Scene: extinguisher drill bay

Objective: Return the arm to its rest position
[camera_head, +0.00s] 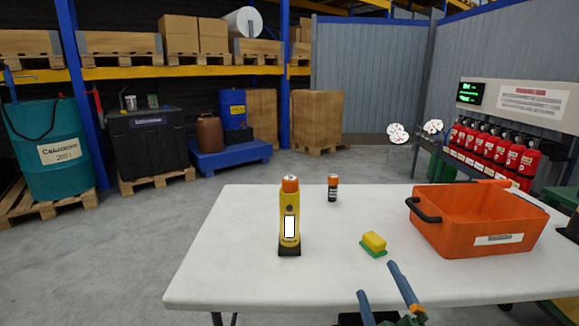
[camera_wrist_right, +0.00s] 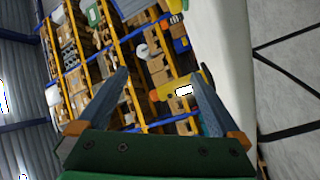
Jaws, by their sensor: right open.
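My right gripper (camera_head: 385,293) is open and empty at the front edge of the white table (camera_head: 215,275) in the head view. In the right wrist view its two fingers (camera_wrist_right: 160,98) stand wide apart with nothing held between them. A yellow bottle-like device with an orange top (camera_head: 289,222) stands upright in a dark base on the table, left of the gripper and apart from it. It also shows sideways beyond the fingers in the right wrist view (camera_wrist_right: 170,90). My left gripper is in neither view.
An orange crate (camera_head: 470,239) with a dark handle stands at the table's right. A yellow and green sponge (camera_head: 373,244) lies between crate and device. A small black and orange canister (camera_head: 333,188) stands behind. Red extinguishers (camera_head: 500,150) line a rack. The table's front left is clear.

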